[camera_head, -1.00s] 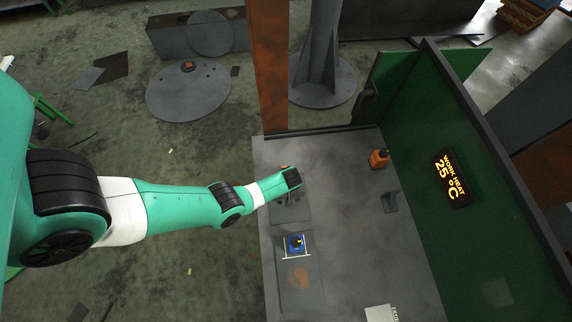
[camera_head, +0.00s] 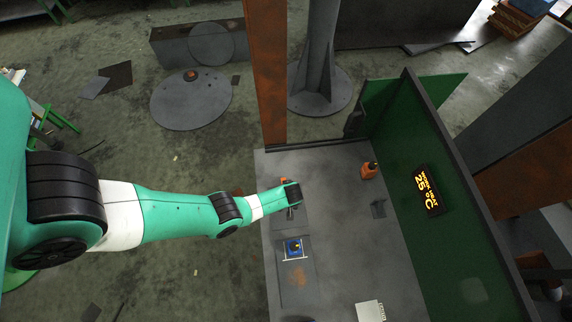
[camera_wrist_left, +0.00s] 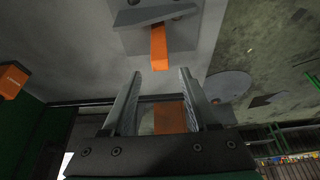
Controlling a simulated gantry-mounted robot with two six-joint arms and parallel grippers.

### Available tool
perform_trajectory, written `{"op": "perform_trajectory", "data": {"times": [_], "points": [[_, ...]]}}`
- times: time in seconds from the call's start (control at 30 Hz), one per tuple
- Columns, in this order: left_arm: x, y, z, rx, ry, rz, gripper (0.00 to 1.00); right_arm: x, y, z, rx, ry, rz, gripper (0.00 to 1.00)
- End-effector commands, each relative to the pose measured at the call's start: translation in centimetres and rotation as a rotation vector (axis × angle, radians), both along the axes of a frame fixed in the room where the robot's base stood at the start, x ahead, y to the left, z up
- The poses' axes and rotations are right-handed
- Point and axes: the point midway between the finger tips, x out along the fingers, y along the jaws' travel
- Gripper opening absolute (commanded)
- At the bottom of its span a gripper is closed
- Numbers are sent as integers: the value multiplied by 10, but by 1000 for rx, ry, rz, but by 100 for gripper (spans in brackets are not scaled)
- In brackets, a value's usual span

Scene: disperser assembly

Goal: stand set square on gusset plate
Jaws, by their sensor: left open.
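The gusset plate (camera_wrist_left: 193,33), grey with holes, lies on the bench at the top of the left wrist view. On it is a dark grey bar with an orange block (camera_wrist_left: 159,48) projecting toward me; together they look like the set square, though I cannot tell exactly how it rests. My left gripper (camera_wrist_left: 157,75) is open, its two fingers apart with nothing between them, and the orange block lies just beyond their tips. In the head view my left gripper (camera_head: 292,205) is over the plate, hiding much of it.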

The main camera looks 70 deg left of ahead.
Motion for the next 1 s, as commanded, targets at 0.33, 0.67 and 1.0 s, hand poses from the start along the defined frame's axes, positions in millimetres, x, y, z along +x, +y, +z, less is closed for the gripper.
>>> {"op": "perform_trajectory", "data": {"times": [0.33, 0.67, 1.0], "points": [[-1, -4, 8, 0, 1, 0, 60, 0, 0, 10, 0, 1, 0, 73], [36, -4, 31, 7, -72, -49, 60, 0, 0, 10, 0, 1, 0, 73], [258, -39, 312, 194, -677, -501, 60, 0, 0, 10, 0, 1, 0, 73]]}}
